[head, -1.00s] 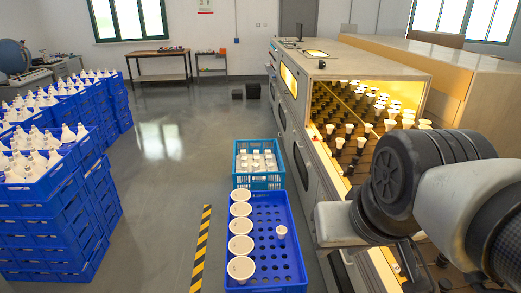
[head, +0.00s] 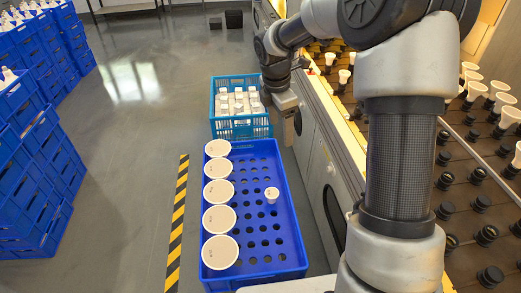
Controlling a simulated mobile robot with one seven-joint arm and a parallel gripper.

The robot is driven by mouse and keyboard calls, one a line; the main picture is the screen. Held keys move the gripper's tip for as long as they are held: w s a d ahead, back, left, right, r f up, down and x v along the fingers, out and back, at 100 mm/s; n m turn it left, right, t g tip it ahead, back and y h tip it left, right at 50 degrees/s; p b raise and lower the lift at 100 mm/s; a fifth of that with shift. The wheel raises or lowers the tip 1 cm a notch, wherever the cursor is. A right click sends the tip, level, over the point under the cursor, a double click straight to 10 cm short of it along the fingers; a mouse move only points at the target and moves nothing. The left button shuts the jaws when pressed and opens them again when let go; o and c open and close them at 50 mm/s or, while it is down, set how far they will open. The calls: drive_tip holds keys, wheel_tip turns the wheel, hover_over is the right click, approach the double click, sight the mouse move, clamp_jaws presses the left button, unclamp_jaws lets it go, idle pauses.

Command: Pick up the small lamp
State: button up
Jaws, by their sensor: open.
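A small white lamp (head: 271,194) stands alone in the blue crate with the perforated base (head: 283,262), right of its middle. Larger round white lamps (head: 219,220) stand in a column along the crate's left side. My gripper (head: 291,132) hangs beyond the small lamp and a little to its right, near the crate's far right corner. It is open and apart from the lamp. Its fingertips are small and partly hidden, and no lamp shows between them.
A light-blue crate (head: 241,127) with several white lamps stands just beyond the blue crate, close to my gripper. The machine (head: 325,180) rises along the right, with lamps on its rack. Blue crate stacks (head: 35,190) stand at left; the floor between is clear.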

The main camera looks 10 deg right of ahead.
drive_tip(key=w+f+n+g+y+b, duration=0.1)
drive_tip(key=w+f+n+b, duration=0.2)
drive_tip(key=f, duration=0.8)
drive_tip(key=w+f+n+b, duration=0.2)
drive_tip(key=w+f+n, duration=0.15)
drive_tip(key=f, duration=0.85)
drive_tip(key=b, duration=0.3)
hover_over(272, 193)
drive_tip(key=shift+n, duration=0.35)
wheel_tip(272, 193, down, 11)
drive_tip(key=shift+s+d+r, duration=0.1)
drive_tip(key=shift+r, duration=0.05)
drive_tip(key=f+b, duration=0.1)
drive_tip(key=f, duration=0.5)
drive_tip(key=shift+w+f, duration=0.2)
drive_tip(key=shift+r, duration=0.1)
drive_tip(key=c, duration=1.2)
